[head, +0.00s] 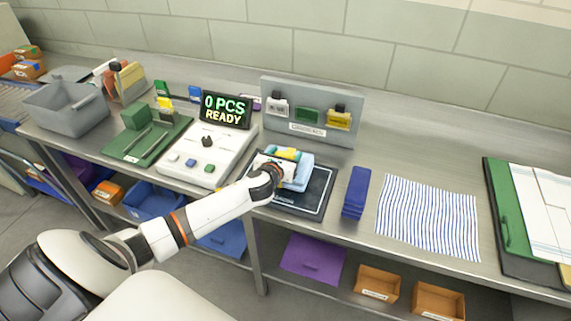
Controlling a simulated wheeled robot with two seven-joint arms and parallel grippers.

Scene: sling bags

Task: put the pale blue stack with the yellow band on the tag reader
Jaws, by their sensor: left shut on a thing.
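The pale blue stack (304,172) has a yellow band showing near its top. It is over the dark pad with a light border line, which looks like the tag reader (318,202). My left gripper (277,171) is shut on the stack from its left side and hides part of it. I cannot tell whether the stack touches the pad or hangs just above it. My right gripper is not in view.
A white console (208,160) with a "0 PCS READY" display (225,110) stands left of the pad. A grey upright board (312,108) is behind. A dark blue stack (356,192) and a striped cloth (428,218) lie right. A grey bin (67,108) is far left.

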